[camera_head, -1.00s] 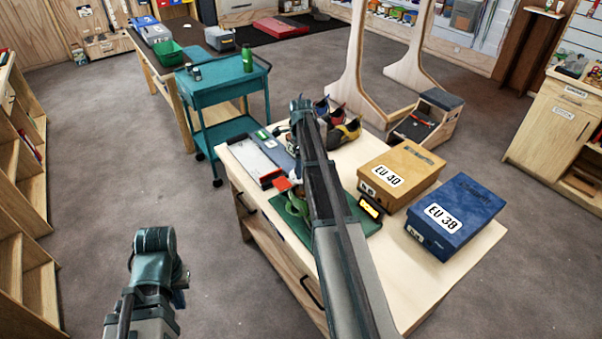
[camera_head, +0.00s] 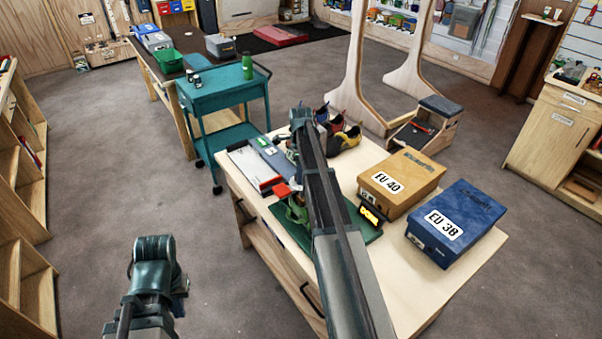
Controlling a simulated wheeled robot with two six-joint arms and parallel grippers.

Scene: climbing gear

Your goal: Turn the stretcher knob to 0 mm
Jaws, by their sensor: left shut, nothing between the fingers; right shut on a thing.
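The green base board (camera_head: 365,232) lies on the pale workbench, with a green stretcher or shoe part (camera_head: 297,212) and a red part (camera_head: 283,189) on it. A small dark display with yellow lit digits (camera_head: 370,213) stands at its right; I cannot read the value. My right arm reaches across the bench and covers much of the stretcher. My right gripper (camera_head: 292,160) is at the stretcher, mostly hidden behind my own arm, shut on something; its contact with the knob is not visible. My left gripper (camera_head: 180,285) is shut and empty, left of the bench over the floor.
The orange EU 40 box (camera_head: 410,168) and blue EU 38 box (camera_head: 470,210) stand on the right of the bench. Colourful shoes (camera_head: 345,137) sit at the back, and a grey-white tray (camera_head: 250,168) at the left. A teal trolley (camera_head: 222,97) stands behind. Floor at left is clear.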

